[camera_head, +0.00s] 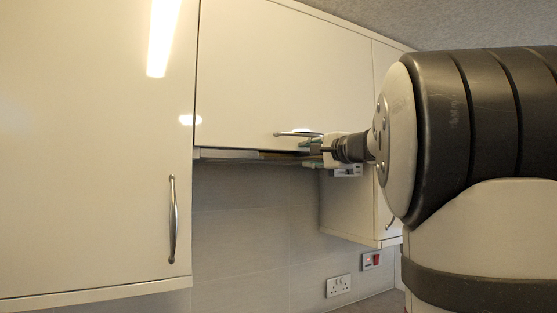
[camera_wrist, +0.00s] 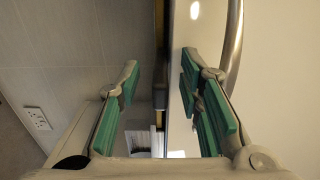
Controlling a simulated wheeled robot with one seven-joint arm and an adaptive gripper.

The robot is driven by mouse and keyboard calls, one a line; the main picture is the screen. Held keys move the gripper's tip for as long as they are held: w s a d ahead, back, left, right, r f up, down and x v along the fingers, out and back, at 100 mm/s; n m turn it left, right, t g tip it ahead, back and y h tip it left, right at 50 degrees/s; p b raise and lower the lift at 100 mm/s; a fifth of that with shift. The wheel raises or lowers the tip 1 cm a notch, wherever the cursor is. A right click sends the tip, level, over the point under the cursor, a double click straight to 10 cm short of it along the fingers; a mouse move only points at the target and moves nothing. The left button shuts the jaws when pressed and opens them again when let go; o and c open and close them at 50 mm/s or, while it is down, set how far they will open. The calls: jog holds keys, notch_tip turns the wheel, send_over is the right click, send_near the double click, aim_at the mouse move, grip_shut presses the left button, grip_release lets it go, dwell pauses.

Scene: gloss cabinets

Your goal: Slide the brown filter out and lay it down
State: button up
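My gripper (camera_wrist: 160,64) is open, with green pads on its fingers. In the wrist view its fingers stand either side of the lower edge of the middle cabinet, with gaps on both sides. In the head view my gripper (camera_head: 313,152) is at the right end of that cabinet's underside, just below the handle. A thin dark strip (camera_head: 277,155) shows under the cabinet in the head view. A narrow brownish edge (camera_wrist: 159,25) runs between the fingers in the wrist view. I cannot tell whether either is the brown filter, seen edge-on.
The middle cabinet door (camera_head: 280,75) has a bar handle (camera_head: 298,134), close beside the right finger in the wrist view. A tall door (camera_head: 90,130) with a handle (camera_head: 173,220) hangs left. The tiled wall (camera_head: 250,220) below is open. Sockets (camera_head: 338,286) sit low on it.

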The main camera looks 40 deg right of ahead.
grip_shut()
jog(key=p+v, duration=0.2)
jog(key=v, duration=2.5)
jog(key=shift+a+r+p, duration=0.15)
jog(key=shift+a+p, duration=0.1)
jog(key=shift+p, duration=0.1)
dwell(2.2)
